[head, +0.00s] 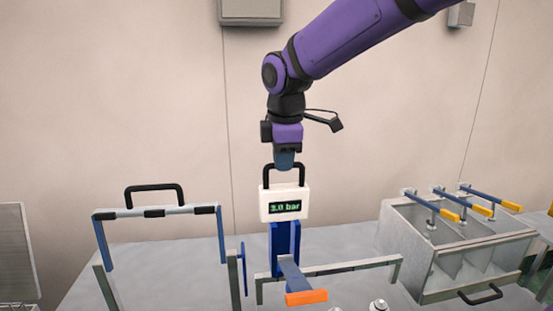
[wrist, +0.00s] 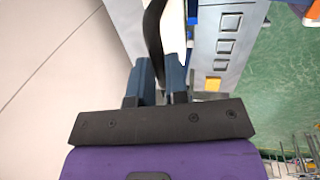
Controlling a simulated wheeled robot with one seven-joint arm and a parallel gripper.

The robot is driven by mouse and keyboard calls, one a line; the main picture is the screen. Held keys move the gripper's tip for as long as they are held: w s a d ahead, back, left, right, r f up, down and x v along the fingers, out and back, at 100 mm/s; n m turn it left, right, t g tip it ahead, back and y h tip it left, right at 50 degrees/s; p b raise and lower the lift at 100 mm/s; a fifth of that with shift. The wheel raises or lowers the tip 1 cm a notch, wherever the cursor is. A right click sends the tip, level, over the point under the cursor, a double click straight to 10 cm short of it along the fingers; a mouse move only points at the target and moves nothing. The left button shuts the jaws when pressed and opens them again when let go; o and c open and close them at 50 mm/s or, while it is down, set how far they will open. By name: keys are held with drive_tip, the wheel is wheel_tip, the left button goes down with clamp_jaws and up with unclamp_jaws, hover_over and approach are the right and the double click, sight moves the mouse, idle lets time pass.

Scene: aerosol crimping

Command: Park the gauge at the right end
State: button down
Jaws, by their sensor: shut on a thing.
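The gauge (head: 284,206) is a white box with a dark display reading what looks like 3.0 bar and a black loop handle on top. My gripper (head: 284,164) is above it, shut on the handle. In the wrist view, the fingers of my gripper (wrist: 162,85) close around the black handle, with part of the gauge's white body (wrist: 176,30) beyond. A blue upright block (head: 285,240) is directly under the gauge in the head view; I cannot tell whether the two touch.
A grey rail frame (head: 350,267) with an orange-tipped lever (head: 306,298) stands in front. A frame with blue arms and a black handle (head: 154,196) is at left. A metal bin (head: 465,262) with several orange-tipped levers is at right. Small round metal parts (head: 378,306) sit at the front.

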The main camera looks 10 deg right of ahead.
drive_tip(key=d, duration=3)
drive_tip(key=shift+d, duration=0.2)
drive_tip(key=c, duration=1.1)
unclamp_jaws()
drive_tip(key=shift+d, duration=0.2)
drive_tip(key=shift+a, duration=0.1)
drive_tip(key=r, duration=0.3)
drive_tip(key=s+r, duration=0.1)
drive_tip(key=r, duration=0.3)
drive_tip(key=s+r, duration=0.1)
drive_tip(key=r, duration=0.2)
drive_tip(key=shift+r, duration=0.35)
